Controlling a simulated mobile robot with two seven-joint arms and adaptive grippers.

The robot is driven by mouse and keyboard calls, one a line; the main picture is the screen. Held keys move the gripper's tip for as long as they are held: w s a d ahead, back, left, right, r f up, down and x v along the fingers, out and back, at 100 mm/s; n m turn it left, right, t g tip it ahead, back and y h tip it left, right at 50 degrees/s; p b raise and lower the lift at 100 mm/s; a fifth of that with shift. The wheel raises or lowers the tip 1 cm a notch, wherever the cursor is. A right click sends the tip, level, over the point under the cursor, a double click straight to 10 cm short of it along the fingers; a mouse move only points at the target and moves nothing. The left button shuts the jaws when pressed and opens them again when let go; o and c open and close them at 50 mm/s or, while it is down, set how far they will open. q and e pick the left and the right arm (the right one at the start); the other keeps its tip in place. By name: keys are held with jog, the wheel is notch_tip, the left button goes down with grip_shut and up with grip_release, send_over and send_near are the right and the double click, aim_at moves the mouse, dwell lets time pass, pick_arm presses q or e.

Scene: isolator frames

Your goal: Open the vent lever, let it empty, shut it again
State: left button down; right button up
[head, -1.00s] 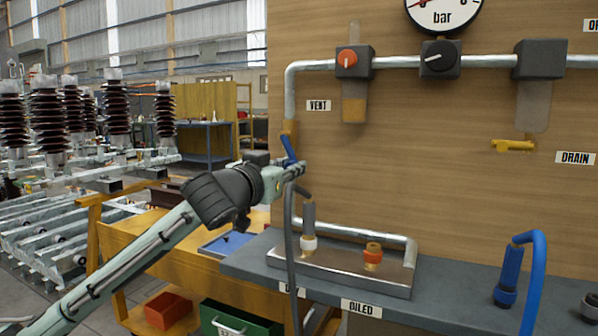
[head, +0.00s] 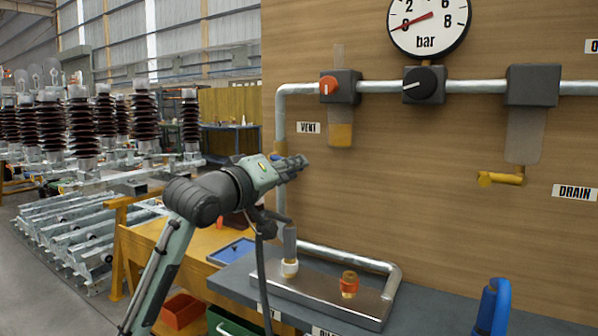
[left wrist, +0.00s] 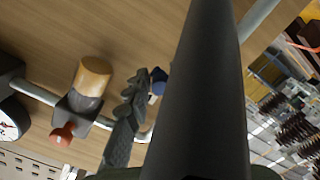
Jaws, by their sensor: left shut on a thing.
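In the left wrist view a blue end of the lever (left wrist: 159,76) shows beside a dark ridged finger. My left gripper is shut on the lever. The clear bowl (head: 340,134) to the right of the label holds amber liquid at its bottom, under a block with an orange knob (head: 328,86). My right gripper is not in view.
A gauge (head: 428,22) marked bar is at the top, its red needle pointing lower left. A yellow drain tap (head: 500,178) is on the right. A grey hose (head: 263,280) hangs below my gripper. The grey bench (head: 235,283) holds a metal tray (head: 320,290).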

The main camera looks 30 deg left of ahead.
pick_arm(q)
jog(key=shift+a+r+n, duration=0.1)
jog(key=shift+r+n, duration=1)
jog(key=shift+n, duration=0.1)
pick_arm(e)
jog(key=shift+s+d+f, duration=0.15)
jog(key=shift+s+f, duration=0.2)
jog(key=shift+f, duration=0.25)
pick_arm(q)
jog(key=c, duration=1.5)
grip_release()
jog(key=shift+f, duration=0.1)
jog(key=shift+s, duration=0.15)
jog(key=s, duration=0.7)
jog(key=shift+s+a, duration=0.1)
jog(key=shift+s, duration=0.05)
jog(key=shift+f, duration=0.1)
